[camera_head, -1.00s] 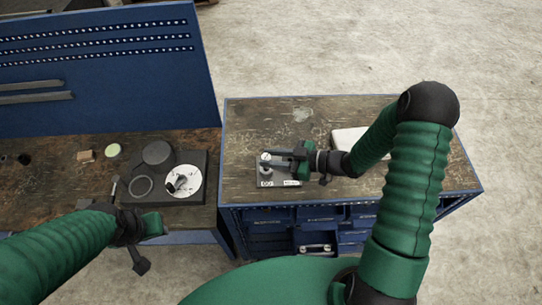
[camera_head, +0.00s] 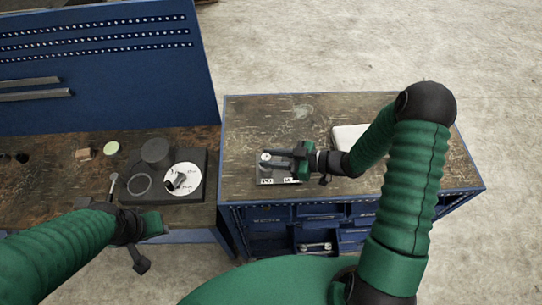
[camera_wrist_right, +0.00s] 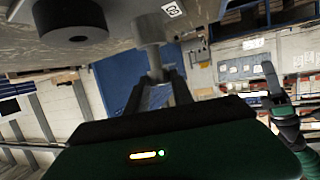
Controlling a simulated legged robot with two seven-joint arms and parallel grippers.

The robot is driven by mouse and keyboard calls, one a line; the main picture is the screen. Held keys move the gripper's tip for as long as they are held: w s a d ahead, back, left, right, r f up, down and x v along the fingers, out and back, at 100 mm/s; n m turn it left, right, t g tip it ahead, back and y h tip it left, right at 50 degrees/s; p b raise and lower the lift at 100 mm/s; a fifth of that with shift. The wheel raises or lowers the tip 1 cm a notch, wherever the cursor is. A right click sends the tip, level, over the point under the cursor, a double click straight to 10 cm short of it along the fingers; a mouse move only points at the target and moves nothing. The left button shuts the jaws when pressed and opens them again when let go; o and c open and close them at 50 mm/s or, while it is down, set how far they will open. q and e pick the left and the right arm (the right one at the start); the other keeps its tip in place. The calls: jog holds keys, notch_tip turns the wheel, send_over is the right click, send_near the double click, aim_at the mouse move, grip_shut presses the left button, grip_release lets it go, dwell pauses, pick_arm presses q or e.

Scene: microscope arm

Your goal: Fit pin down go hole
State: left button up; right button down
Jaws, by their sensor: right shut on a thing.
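A light grey gauge block (camera_head: 262,170) with white labels on its front edge lies on the right workbench; the label text is too small to read surely. My right gripper (camera_head: 268,157) reaches over it from the right. In the right wrist view its fingers (camera_wrist_right: 156,82) are shut on a grey pin (camera_wrist_right: 149,35), close to the block's surface. A dark round piece with a hole (camera_wrist_right: 72,18) stands beside the pin. Whether the pin's end is in a hole is hidden. My left gripper (camera_head: 140,240) hangs near the left bench's front edge; its jaws are unclear.
The left bench holds a dark tray (camera_head: 196,160) with a white disc (camera_head: 190,170), a ring (camera_head: 139,184) and a dark cylinder (camera_head: 156,153). A white box (camera_head: 350,136) lies behind my right forearm. The right bench's back left is clear.

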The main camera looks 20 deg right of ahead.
jog(key=shift+f+b, duration=0.55)
jog(key=shift+f, duration=0.2)
jog(key=c, duration=1)
grip_release()
jog(key=shift+s+d, duration=0.1)
jog(key=shift+d, duration=0.05)
jog(key=b+v, duration=0.4)
jog(key=v, duration=1.2)
jog(key=shift+d+r, duration=0.1)
jog(key=shift+d, duration=0.1)
